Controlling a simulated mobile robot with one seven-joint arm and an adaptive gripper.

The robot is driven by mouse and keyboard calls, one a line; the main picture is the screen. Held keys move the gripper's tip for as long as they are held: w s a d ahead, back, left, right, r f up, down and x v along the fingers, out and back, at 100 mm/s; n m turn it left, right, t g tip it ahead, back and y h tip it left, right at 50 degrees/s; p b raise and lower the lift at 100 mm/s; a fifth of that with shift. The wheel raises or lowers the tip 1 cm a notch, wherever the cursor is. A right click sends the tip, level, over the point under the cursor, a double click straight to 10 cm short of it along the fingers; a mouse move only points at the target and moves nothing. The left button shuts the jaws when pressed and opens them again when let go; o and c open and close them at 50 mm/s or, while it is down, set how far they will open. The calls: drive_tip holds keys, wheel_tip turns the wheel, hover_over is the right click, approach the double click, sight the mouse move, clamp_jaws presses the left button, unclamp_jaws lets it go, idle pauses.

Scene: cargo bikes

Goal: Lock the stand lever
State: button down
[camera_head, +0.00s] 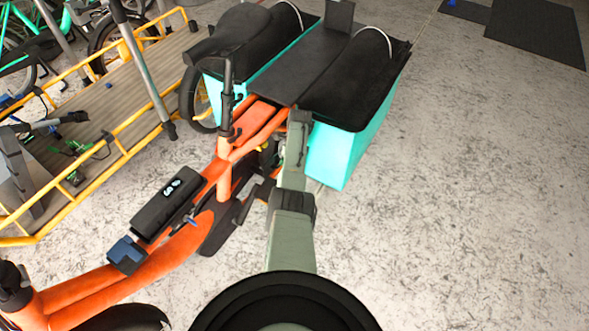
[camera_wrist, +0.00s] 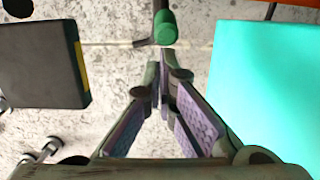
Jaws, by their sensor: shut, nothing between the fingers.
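A lever with a rounded green tip (camera_wrist: 165,28) on a dark rod shows at the top middle of the wrist view. I take it for the stand lever. My gripper (camera_wrist: 163,66) is shut and empty, its fingertips just below the green tip in the picture. I cannot tell whether they touch it. In the head view my arm reaches down beside the orange bike (camera_head: 160,262), close to its teal pannier (camera_head: 335,152). The gripper and the lever cannot be made out there.
A black block with a yellow edge (camera_wrist: 42,65), perhaps a pedal, is left of the fingers. The teal pannier wall (camera_wrist: 265,85) is close on the right. A yellow-railed cargo platform (camera_head: 100,105) stands at left in the head view. Concrete floor (camera_head: 470,200) is clear at right.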

drive_tip(key=shift+w+a+r, duration=0.2)
drive_tip(key=shift+a+r, duration=0.1)
drive_tip(key=shift+r, duration=0.05)
idle(0.4)
drive_tip(key=s+d+r, duration=0.2)
drive_tip(key=d+r, duration=0.1)
drive_tip(key=r, duration=0.5)
drive_tip(key=shift+s+d+r+p, duration=0.15)
drive_tip(key=shift+s+r+p, duration=0.1)
drive_tip(key=shift+p, duration=0.2)
